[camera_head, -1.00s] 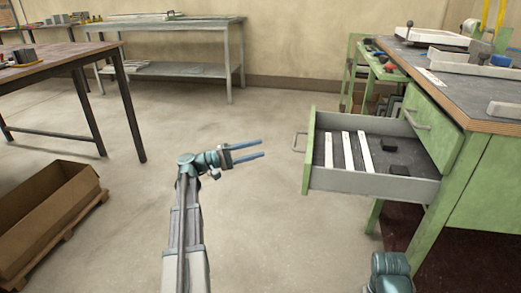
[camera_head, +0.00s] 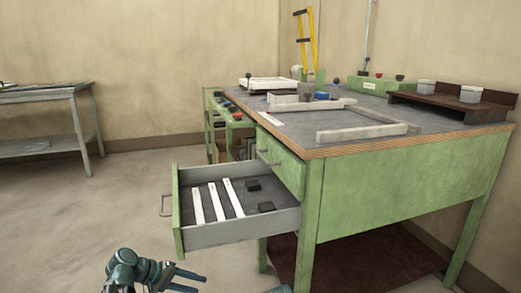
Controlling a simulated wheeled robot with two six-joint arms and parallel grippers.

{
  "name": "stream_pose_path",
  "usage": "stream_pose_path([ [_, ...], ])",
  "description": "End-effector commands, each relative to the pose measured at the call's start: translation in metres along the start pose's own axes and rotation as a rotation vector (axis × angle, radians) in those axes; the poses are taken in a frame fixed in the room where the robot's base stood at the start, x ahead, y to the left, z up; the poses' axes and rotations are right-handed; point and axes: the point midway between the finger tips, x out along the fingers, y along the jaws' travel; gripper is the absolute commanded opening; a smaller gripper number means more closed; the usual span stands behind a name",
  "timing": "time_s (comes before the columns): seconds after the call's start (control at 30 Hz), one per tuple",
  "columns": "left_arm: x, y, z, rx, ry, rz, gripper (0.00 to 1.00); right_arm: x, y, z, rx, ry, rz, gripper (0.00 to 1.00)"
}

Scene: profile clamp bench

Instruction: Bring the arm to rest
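My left gripper (camera_head: 188,281) is at the bottom of the head view, left of centre, low in front of the open drawer. Its two blue fingers point right with a gap between them, and nothing shows between them. The lower part of my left arm is cut off by the picture's edge. My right gripper is not in view; only a small teal piece, perhaps of my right arm, shows at the bottom edge.
A green bench (camera_head: 400,182) fills the right side. Its drawer (camera_head: 240,232) is pulled out, holding three white strips (camera_head: 216,200) and two dark blocks. A grey frame (camera_head: 365,131) lies on top. A grey side table (camera_head: 47,146) stands far left. Floor between is clear.

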Motion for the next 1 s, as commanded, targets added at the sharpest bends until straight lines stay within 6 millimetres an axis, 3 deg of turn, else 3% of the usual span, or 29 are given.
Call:
stream_pose_path([
  [0.03, 0.02, -0.007, 0.028, 0.044, -0.032, -0.106, 0.45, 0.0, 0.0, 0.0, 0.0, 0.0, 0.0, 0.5],
  [0.2, 0.048, -0.04, 0.075, 0.188, -0.085, -0.436, 0.45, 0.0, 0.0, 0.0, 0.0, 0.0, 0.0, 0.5],
  [0.57, 0.043, -0.074, 0.119, 0.443, -0.108, -0.878, 0.45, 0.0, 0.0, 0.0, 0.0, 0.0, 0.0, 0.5],
  [0.6, 0.037, -0.058, 0.121, 0.457, -0.12, -0.883, 0.45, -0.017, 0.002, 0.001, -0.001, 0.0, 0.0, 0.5],
  [1.0, 0.018, 0.043, 0.179, 0.622, -0.264, -0.938, 0.45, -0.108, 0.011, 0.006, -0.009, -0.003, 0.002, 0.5],
])
